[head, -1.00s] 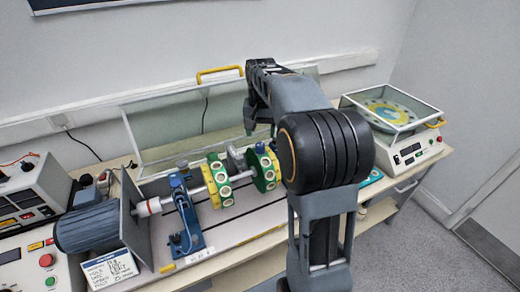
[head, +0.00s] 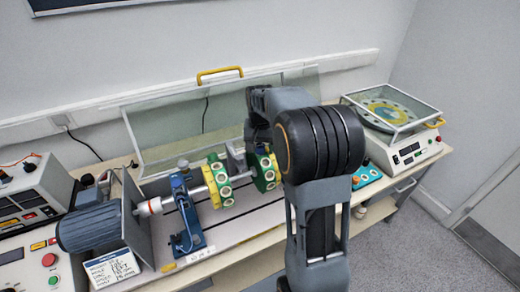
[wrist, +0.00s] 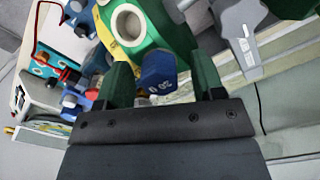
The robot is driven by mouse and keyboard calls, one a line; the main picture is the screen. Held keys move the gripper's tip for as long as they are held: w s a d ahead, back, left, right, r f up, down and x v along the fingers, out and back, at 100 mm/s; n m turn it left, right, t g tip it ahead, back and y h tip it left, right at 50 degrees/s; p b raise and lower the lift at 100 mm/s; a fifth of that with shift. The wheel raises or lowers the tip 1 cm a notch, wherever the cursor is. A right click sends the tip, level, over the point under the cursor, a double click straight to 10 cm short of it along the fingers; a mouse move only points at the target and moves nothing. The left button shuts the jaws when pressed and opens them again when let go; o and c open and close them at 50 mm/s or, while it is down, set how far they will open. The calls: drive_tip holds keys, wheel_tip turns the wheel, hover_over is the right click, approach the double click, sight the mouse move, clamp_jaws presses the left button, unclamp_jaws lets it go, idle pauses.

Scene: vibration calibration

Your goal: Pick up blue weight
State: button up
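The blue weight (wrist: 158,70) shows in the wrist view as a small dark blue block with pale marks. It is beside a green and yellow disc (wrist: 150,28) with large round holes. My gripper (wrist: 164,76) is open, with one dark finger on each side of the blue weight and a gap at both sides. In the head view the rotor's green disc (head: 263,170) is partly behind my arm, and my fingertips and the blue weight are hidden there.
A second, yellow-green disc (head: 218,181) sits on the same shaft. A clear raised cover (head: 165,126) stands behind the rig. A motor (head: 90,228) is at left. A teal tray (head: 367,173) and a balance machine (head: 405,145) are at right.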

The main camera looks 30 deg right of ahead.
drive_tip(key=c, duration=0.9)
drive_tip(key=shift+c, duration=0.2)
drive_tip(key=shift+r, duration=0.15)
